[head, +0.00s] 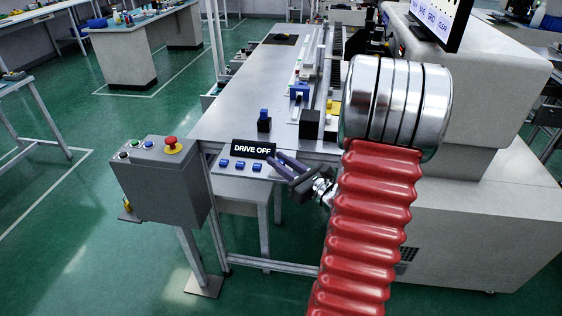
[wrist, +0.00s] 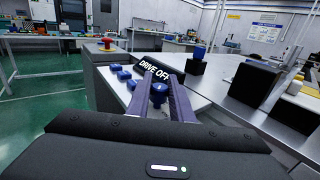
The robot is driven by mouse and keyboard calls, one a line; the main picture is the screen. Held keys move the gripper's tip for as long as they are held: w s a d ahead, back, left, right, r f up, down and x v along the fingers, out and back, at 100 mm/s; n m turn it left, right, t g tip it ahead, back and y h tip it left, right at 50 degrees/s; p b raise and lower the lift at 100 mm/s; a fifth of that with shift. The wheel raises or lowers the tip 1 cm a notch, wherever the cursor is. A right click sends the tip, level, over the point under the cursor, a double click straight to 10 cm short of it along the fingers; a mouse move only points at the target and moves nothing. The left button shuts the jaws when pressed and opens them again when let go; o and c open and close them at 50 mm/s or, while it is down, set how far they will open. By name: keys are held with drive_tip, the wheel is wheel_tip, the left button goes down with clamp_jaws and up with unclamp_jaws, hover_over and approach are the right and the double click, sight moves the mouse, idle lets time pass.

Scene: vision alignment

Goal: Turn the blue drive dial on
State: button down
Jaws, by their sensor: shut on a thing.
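The blue drive dial (wrist: 159,89) is a round knob with a small light mark on its top. In the wrist view it sits between the two dark purple fingers of my gripper (wrist: 161,79), which are shut on it. In the head view my gripper (head: 276,160) reaches in from the right to the right end of the small control panel, and the dial is hidden by the fingers. A black sign (head: 253,149) with white letters reading "DRIVE OFF" stands behind the dial; it also shows in the wrist view (wrist: 154,68).
Several blue buttons (head: 240,165) line the panel left of my gripper. A grey box with a red emergency stop button (head: 171,142) stands farther left. The machine table (head: 245,95) with blue and black blocks lies behind. Green floor is open at left.

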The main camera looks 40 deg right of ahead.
sight(280, 161)
drive_tip(key=shift+m+g+h, duration=0.3)
drive_tip(key=shift+m+h, duration=1.1)
drive_tip(key=shift+h, duration=0.8)
drive_tip(key=shift+m+h, duration=0.4)
drive_tip(key=shift+h, duration=0.2)
drive_tip(key=c, duration=1.6)
unclamp_jaws()
drive_tip(key=shift+o, duration=0.2)
drive_tip(key=shift+r, duration=0.2)
drive_tip(key=shift+r, duration=4.8)
